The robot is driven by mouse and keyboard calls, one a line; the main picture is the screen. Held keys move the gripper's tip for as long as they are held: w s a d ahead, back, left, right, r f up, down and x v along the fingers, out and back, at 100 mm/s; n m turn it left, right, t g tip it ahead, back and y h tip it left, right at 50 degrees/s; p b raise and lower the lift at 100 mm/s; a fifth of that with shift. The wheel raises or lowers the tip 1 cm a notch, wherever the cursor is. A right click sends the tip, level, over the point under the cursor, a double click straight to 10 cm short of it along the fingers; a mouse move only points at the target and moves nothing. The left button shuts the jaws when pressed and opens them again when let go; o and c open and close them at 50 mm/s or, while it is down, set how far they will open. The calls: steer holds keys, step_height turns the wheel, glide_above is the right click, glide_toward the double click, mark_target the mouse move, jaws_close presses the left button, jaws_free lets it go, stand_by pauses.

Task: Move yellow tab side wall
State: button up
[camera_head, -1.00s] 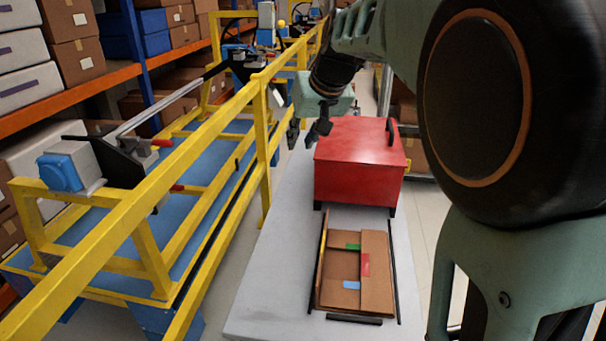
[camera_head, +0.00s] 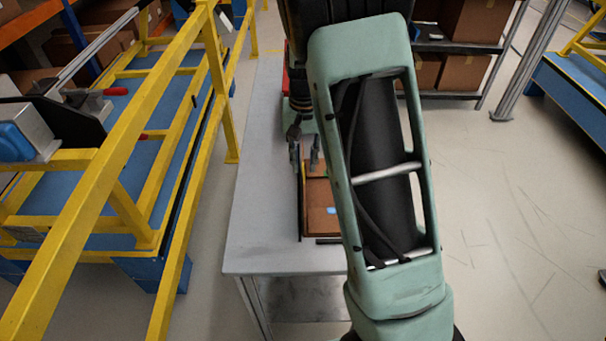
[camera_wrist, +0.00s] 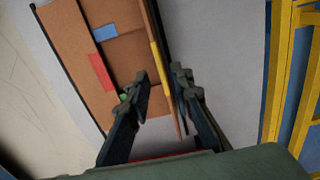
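The brown cardboard box (camera_wrist: 115,30) lies on the table with red (camera_wrist: 101,72), blue (camera_wrist: 105,33) and green tabs on its folded flaps. Its side wall (camera_wrist: 150,22) stands up along one long edge and carries the yellow tab (camera_wrist: 158,62). My gripper (camera_wrist: 161,77) is open, with one finger on each side of this wall near the yellow tab. I cannot tell whether either finger touches it. In the head view my gripper (camera_head: 304,152) is at the far left end of the box (camera_head: 320,190), and my arm covers much of the box.
The grey table (camera_head: 262,190) has free room left of the box. A black guide rail (camera_wrist: 62,55) runs along the box's other long side. The red case behind the box is mostly hidden by my arm. A yellow railing (camera_head: 215,75) stands left of the table.

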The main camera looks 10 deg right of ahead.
step_height(320, 180, down, 5)
steer(key=shift+f, duration=0.15)
jaws_close()
stand_by(0.5)
